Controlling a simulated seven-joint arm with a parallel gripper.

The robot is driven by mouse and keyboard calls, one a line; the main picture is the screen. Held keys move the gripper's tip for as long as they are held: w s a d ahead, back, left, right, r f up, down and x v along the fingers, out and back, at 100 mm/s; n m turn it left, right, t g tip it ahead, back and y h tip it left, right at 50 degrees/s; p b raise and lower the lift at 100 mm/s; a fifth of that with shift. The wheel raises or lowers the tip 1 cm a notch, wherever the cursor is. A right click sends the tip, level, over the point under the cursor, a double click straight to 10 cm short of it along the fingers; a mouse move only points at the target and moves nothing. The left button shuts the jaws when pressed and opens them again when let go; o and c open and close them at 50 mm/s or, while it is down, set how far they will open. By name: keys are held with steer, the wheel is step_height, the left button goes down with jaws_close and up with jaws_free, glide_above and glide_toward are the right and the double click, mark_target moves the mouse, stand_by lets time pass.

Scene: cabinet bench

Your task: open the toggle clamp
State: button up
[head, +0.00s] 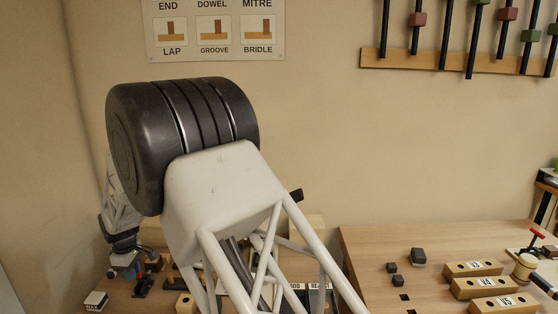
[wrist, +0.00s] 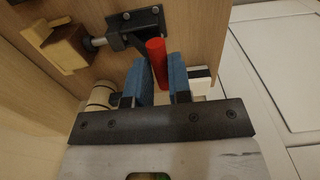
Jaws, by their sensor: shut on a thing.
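The toggle clamp shows in the wrist view: a black metal bracket (wrist: 138,20) on the wooden board, a grey-tipped spindle (wrist: 96,43) and a red handle (wrist: 157,62). The spindle tip points at a light wooden block (wrist: 58,46) and appears to be at or close to it. My gripper (wrist: 160,82) has blue pads, one on each side of the red handle, and is shut on it. The handle's lower end is hidden between the pads. In the head view my gripper (head: 122,266) is small at lower left, and I cannot make out the clamp's handle there.
A pale round object (wrist: 102,94) and a white-and-black piece (wrist: 200,80) lie close beside the fingers. In the head view, my arm blocks much of the bench. Labelled wooden blocks (head: 484,287) and small dark pieces (head: 418,256) sit on the right bench top (head: 365,250).

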steer(key=shift+w+r, duration=0.1)
steer(key=shift+w, duration=0.05)
steer(key=shift+w+r, duration=0.2)
steer(key=shift+w, duration=0.2)
steer(key=shift+c, duration=0.2)
steer(key=shift+w, duration=0.2)
steer(key=shift+w+r, duration=0.2)
steer(key=shift+w, duration=0.4)
steer(key=shift+w+r, duration=0.1)
steer(key=shift+w, duration=0.05)
steer(key=o, duration=0.6)
steer(key=shift+o, duration=0.2)
steer(key=shift+r, duration=0.15)
